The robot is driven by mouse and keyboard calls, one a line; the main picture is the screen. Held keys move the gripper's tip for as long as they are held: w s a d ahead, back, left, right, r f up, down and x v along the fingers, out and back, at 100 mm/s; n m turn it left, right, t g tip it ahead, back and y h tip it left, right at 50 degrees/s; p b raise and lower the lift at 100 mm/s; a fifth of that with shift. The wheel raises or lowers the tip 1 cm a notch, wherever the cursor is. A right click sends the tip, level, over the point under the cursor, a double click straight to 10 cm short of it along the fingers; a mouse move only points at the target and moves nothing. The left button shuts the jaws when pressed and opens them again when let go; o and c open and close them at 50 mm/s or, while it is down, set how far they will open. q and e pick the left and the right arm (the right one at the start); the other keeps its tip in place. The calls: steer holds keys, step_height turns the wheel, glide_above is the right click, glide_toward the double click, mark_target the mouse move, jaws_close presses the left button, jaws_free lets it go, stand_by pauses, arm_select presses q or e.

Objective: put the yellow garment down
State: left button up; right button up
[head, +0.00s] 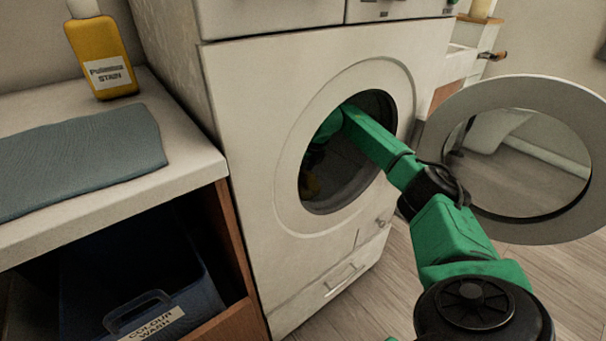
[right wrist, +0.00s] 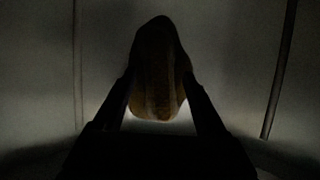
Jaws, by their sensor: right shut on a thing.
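My right arm reaches through the open round door of the white washing machine (head: 245,120), and its gripper is inside the dark drum (head: 345,185). In the right wrist view the right gripper (right wrist: 160,103) is shut on the yellow garment (right wrist: 157,65), a dim, bunched brownish-yellow shape between the two fingers. My left gripper is not in view.
The round washer door (head: 455,120) stands open on the right, close to my right arm. On the left, a counter (head: 190,165) holds a yellow bottle (head: 104,55) and a folded grey-blue cloth (head: 80,158). A dark blue "colour wash" basket (head: 195,298) sits below.

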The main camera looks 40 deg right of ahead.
step_height(320, 180, down, 2)
steer(key=shift+s+f, duration=0.1)
steer(key=shift+s, duration=0.05)
steer(key=shift+d, duration=0.1)
steer(key=o, duration=1.3)
steer(key=shift+f, duration=0.1)
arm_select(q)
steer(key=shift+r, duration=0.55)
arm_select(e)
steer(key=shift+o, duration=0.2)
